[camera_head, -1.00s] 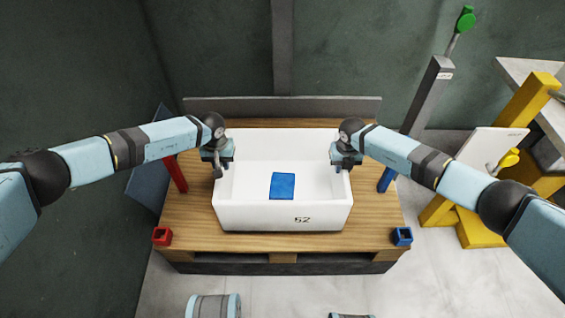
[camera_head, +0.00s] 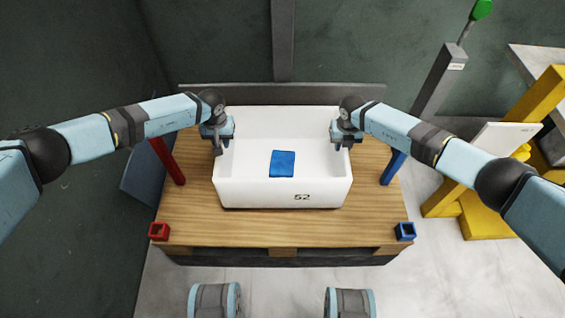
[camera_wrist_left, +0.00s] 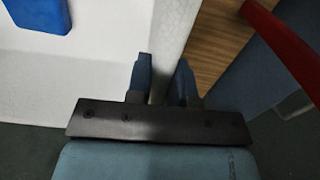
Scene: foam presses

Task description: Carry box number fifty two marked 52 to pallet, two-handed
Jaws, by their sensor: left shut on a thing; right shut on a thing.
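The white open box marked 52 (camera_head: 252,192) is upright over the wooden pallet (camera_head: 230,228), with a blue block (camera_head: 282,163) inside on its floor. My left gripper (camera_head: 217,143) is shut on the box's left wall. In the left wrist view, its two fingers (camera_wrist_left: 163,82) straddle the white wall (camera_wrist_left: 174,30), and the blue block (camera_wrist_left: 38,12) shows at the upper left. My right gripper (camera_head: 346,146) is shut on the box's right wall. Whether the box's underside touches the pallet boards is hidden.
Yellow machinery (camera_head: 480,212) stands right. A dark wall is behind. Bare pallet shows in front of the box.

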